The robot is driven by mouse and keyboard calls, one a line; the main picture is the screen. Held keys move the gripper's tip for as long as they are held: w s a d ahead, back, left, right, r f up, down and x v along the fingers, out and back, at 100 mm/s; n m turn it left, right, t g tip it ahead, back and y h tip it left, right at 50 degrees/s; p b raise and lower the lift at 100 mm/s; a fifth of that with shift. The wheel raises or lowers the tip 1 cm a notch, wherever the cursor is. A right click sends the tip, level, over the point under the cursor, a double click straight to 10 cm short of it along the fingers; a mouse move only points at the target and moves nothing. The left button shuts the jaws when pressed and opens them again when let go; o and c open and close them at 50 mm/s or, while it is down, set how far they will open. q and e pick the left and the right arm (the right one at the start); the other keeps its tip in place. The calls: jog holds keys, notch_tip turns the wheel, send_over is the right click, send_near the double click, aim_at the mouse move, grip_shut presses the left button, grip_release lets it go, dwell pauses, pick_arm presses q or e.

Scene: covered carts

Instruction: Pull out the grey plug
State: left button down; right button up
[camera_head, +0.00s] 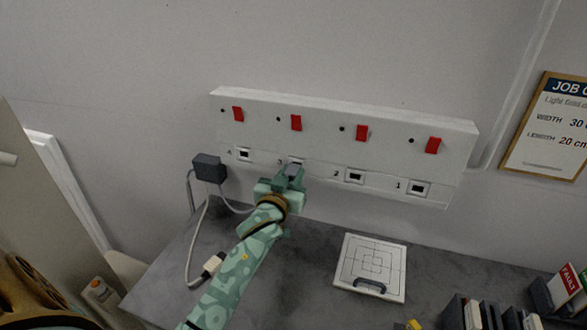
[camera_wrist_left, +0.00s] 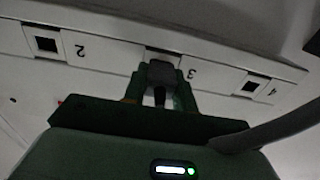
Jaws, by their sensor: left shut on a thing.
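The white socket panel (camera_head: 345,112) is on the wall, with several numbered sockets and a red switch above each. My left gripper (camera_head: 290,176) is at socket 3, shut on a grey plug. The plug shows between its fingers in the left wrist view (camera_wrist_left: 161,73), its far end at the socket face. I cannot tell how deep it sits. The gripper hides much of the plug and socket in the head view. Sockets 1 (camera_head: 419,188), 2 (camera_head: 355,177) and 4 (camera_head: 244,155) are empty. My right gripper is not in view.
A white square plate with a handle (camera_head: 369,267) is to the right. Several binders (camera_head: 480,315) stand front right. A job board (camera_head: 548,125) hangs right.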

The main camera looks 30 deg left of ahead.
pick_arm(q)
jog(key=shift+s+d+r, duration=0.1)
jog(key=shift+s, duration=0.4)
jog(key=shift+p+v, duration=1.05)
jog(key=shift+v, duration=1.1)
